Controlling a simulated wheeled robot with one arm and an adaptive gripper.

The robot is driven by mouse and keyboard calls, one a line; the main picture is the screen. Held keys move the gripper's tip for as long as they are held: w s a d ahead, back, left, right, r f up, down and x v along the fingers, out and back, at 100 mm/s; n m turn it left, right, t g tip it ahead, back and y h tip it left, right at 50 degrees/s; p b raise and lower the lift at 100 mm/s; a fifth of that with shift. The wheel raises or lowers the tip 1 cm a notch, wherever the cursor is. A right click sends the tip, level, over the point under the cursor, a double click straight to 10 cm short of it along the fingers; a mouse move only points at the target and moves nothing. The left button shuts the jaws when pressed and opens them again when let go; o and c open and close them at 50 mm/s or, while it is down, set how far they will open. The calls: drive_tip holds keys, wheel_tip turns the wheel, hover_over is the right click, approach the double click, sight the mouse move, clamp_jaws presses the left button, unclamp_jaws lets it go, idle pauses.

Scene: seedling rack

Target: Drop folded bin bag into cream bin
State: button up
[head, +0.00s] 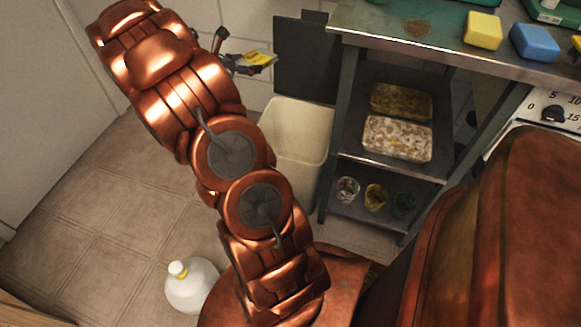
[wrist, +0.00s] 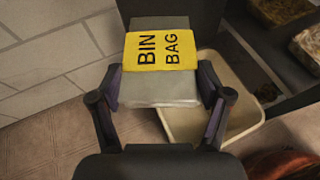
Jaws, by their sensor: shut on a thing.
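My gripper (wrist: 160,93) is shut on the folded bin bag (wrist: 158,58), a grey packet with a yellow band that reads BIN BAG. The bag also shows in the head view (head: 258,60), left of the dark lid panel. The cream bin (head: 301,132) stands on the floor beside the rack. In the wrist view the cream bin (wrist: 240,125) shows below and to the right of the bag, with its mouth open. The bag and fingers hide part of its rim. My arm hides part of the bin in the head view.
A dark upright panel (head: 303,62) stands behind the bin. The green rack (head: 352,85) to the right holds bags and several cups. A yellow sponge (head: 483,31) and a blue sponge (head: 535,43) lie on its top. A white jug (head: 192,285) stands on the open tiled floor.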

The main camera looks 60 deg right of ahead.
drive_tip(key=s+d+f+m+g+y+b, duration=0.1)
drive_tip(key=s+d+f+m+g+b, duration=0.1)
drive_tip(key=s+f+b, duration=0.4)
drive_tip(key=s+d+f+m+g+y+b, duration=0.1)
drive_tip(key=s+f+b, duration=0.5)
drive_tip(key=f, duration=0.7)
drive_tip(key=shift+s+d+m+g+y, duration=0.35)
drive_tip(key=shift+s+m+g, duration=0.1)
drive_tip(key=shift+m+g, duration=0.35)
drive_tip(key=shift+r, duration=0.1)
drive_tip(key=o, duration=0.9)
drive_tip(key=shift+a, duration=0.1)
drive_tip(key=v, duration=1.2)
